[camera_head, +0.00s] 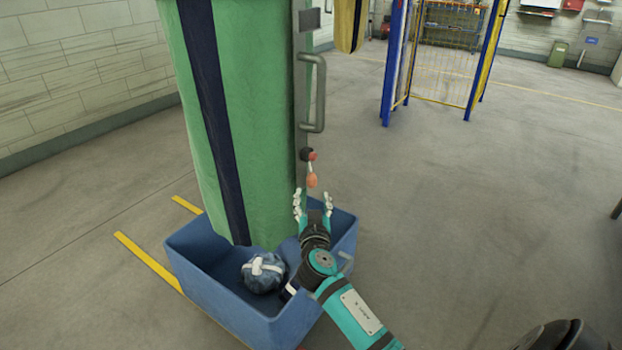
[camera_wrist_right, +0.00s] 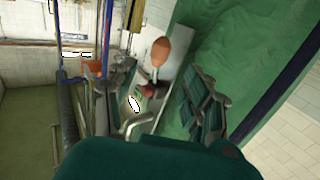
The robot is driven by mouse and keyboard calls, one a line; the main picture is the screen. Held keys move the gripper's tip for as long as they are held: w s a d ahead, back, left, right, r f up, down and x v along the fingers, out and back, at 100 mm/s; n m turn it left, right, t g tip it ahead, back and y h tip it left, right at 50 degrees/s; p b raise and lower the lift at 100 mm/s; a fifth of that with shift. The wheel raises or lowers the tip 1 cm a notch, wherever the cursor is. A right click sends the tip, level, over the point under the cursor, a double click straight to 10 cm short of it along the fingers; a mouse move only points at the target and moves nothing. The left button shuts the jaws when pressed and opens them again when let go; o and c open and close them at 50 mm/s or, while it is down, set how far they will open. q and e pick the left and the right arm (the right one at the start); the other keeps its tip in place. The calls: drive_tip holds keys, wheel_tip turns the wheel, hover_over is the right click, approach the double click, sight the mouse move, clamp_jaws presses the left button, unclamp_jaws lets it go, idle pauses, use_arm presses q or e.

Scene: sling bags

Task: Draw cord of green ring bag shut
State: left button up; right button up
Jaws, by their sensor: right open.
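The green bag (camera_head: 258,110) with a dark blue vertical strap hangs tall above a blue bin. On its right edge is a grey post with a handle, and below the handle hangs a short cord with an orange pull (camera_head: 311,180). In the right wrist view the orange pull (camera_wrist_right: 162,50) shows beyond the fingers, near the green cloth. My right gripper (camera_head: 313,203) is open, upright, just below the orange pull and apart from it. The bag's ring is not clearly seen. My left gripper is not in view.
The blue bin (camera_head: 208,290) stands under the bag and holds a dark blue bundle (camera_head: 263,272) with white straps. A grey handle (camera_head: 318,92) juts out above the pull. A blue and yellow frame (camera_head: 393,65) stands behind.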

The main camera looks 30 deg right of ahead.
sight(311, 183)
drive_tip(key=x, duration=0.9)
drive_tip(key=shift+w+d, duration=0.2)
drive_tip(key=shift+c, duration=0.4)
clamp_jaws()
drive_tip(key=shift+f, duration=0.15)
